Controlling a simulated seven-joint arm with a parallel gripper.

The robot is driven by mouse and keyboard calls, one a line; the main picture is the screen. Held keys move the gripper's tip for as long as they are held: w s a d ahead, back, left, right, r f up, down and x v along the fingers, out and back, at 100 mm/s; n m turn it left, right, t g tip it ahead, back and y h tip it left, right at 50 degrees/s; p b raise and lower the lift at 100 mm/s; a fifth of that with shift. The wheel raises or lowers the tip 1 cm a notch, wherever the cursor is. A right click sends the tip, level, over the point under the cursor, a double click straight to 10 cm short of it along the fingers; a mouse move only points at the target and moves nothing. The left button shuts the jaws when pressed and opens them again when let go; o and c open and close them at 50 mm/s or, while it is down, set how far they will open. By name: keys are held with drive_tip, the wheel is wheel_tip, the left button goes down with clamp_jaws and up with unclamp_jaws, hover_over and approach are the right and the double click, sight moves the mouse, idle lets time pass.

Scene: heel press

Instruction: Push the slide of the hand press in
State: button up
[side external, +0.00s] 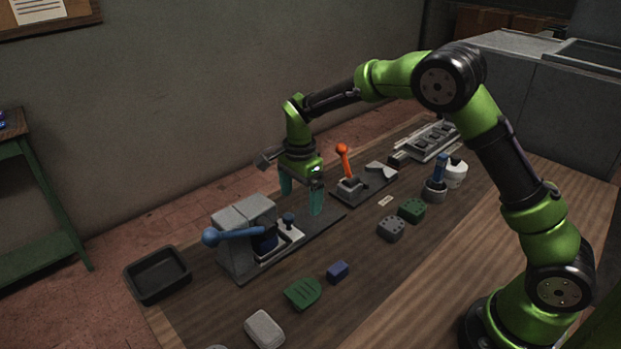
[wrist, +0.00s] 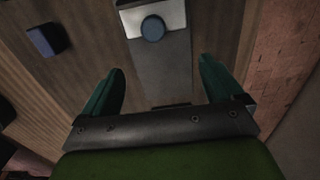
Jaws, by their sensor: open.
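The hand press (side external: 243,235) stands at the left of the bench in the side view, a grey body with a blue-knobbed lever (side external: 232,236) across its front. Its pale slide (side external: 283,238) with a dark blue knob (side external: 289,218) sits partly out on a long dark base plate (side external: 325,221). In the wrist view the slide (wrist: 172,18) and its round blue knob (wrist: 153,28) are at the top, ahead of the fingers. My gripper (side external: 301,197) is open and empty, its two teal fingers pointing down above the plate. In the wrist view my gripper (wrist: 160,88) straddles the plate, apart from the knob.
An orange-handled lever fixture (side external: 348,180) stands to the right of the plate. A blue block (side external: 338,271), green piece (side external: 302,293) and grey block (side external: 264,328) lie in front. A black tray (side external: 157,275) sits at the far left.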

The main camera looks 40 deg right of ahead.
drive_tip(key=shift+d+r, duration=0.15)
drive_tip(key=shift+d, duration=0.3)
wheel_tip(320, 180, up, 3)
idle(0.5)
drive_tip(key=s+r+n+t, duration=0.2)
drive_tip(key=s+r+n, duration=0.2)
drive_tip(key=s, duration=0.4)
drive_tip(key=s+r+n+t+y, duration=0.1)
drive_tip(key=s+r+n+t, duration=0.1)
drive_tip(key=s+r+n, duration=0.3)
drive_tip(key=s+r+n+t+y, duration=0.1)
drive_tip(key=s+r+n+t, duration=0.2)
drive_tip(key=s, duration=0.9)
drive_tip(key=shift+s+d+r+n, duration=0.2)
drive_tip(key=shift+r+n, duration=0.65)
drive_tip(key=shift+n, duration=0.15)
